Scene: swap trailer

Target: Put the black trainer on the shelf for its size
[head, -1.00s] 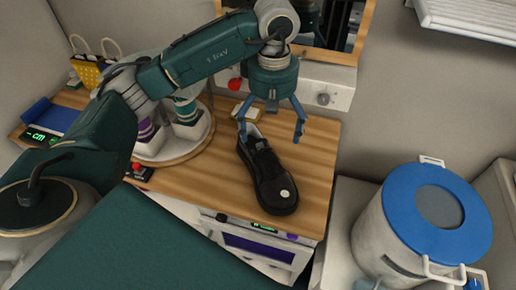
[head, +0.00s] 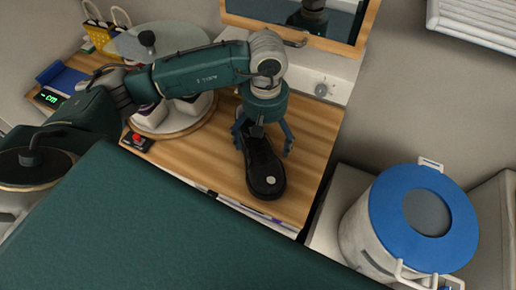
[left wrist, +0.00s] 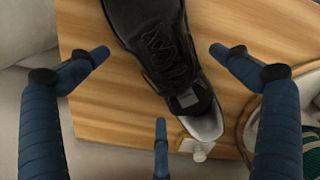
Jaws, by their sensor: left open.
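The black trainer (head: 264,172) lies upright on the wooden counter, its toe with a pale round spot towards me. In the left wrist view the trainer (left wrist: 162,45) shows its laces and its pale-lined opening. My left gripper (head: 262,146) is open above the heel half of the trainer. Its blue fingers (left wrist: 160,85) spread on either side of the shoe, apart from it, with one finger near the heel. My right gripper is not in view. No shelf can be made out.
A round turntable (head: 165,122) with containers stands left of the trainer. A red button (head: 137,140) and a measuring device with a green display (head: 48,97) are further left. A drum with a blue lid (head: 424,216) stands right of the wooden counter (head: 315,122).

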